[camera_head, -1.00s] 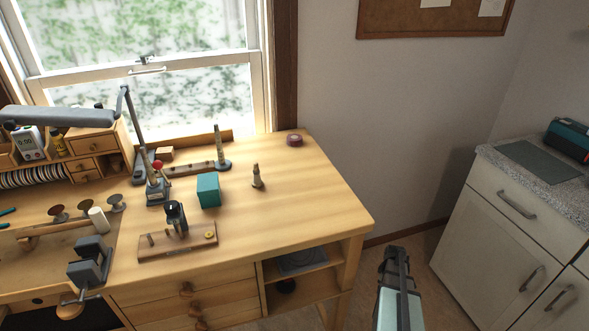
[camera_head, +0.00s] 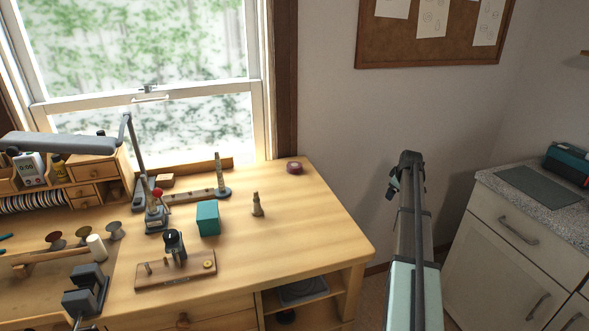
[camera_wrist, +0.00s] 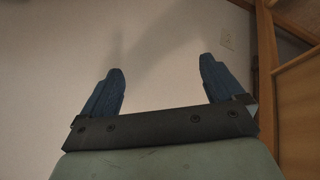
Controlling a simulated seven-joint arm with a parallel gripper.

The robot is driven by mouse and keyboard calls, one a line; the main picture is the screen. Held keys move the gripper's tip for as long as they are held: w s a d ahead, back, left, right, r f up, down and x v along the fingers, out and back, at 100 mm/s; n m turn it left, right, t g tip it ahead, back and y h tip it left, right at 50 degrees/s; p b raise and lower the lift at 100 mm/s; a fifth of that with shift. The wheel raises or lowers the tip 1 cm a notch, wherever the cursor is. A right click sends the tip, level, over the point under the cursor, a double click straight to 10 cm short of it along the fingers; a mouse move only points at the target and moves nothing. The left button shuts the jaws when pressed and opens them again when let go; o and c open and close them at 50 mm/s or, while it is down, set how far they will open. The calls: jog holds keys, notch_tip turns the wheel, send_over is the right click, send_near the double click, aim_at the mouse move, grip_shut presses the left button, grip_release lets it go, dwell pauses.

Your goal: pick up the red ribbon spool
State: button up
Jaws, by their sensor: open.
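A small dark-red round roll (camera_head: 294,167), which looks like the red ribbon spool, lies flat near the bench's back right corner. A reddish-brown spool (camera_head: 55,238) also stands among the spools at the far left, so I cannot be fully sure which is meant. My gripper's two blue fingers (camera_wrist: 163,82) are spread apart and empty in the wrist view, facing a bare wall. In the head view my arm rises right of the bench, well apart from the roll; the fingers are hard to make out there. The wrist view shows no spool.
The wooden bench (camera_head: 320,225) is clear around the roll. To its left stand a small ring cone (camera_head: 258,206), a teal cube (camera_head: 207,218), a taller mandrel (camera_head: 220,175) and a lamp (camera_head: 62,144). A cabinet (camera_head: 508,235) is at the right, a corkboard (camera_head: 432,50) above.

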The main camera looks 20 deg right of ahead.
jog(key=w+a+r+n, duration=0.1)
jog(key=w+a+r, duration=0.3)
jog(key=w+r, duration=0.3)
notch_tip(320, 180, up, 18)
jog(key=f+n+g+y, duration=0.1)
jog(key=n+g+y, duration=0.3)
jog(key=n, duration=0.6)
send_over(295, 165)
jog(key=g+h, duration=0.1)
jog(key=f, duration=0.7)
jog(key=shift+w+d+f, duration=0.15)
jog(key=shift+w+d, duration=0.05)
jog(key=shift+d, duration=0.05)
jog(key=shift+a+f, duration=0.15)
jog(key=shift+f, duration=1.15)
jog(key=shift+a+f, duration=0.1)
jog(key=shift+f, duration=1.2)
jog(key=shift+c, duration=0.4)
jog(key=c, duration=1)
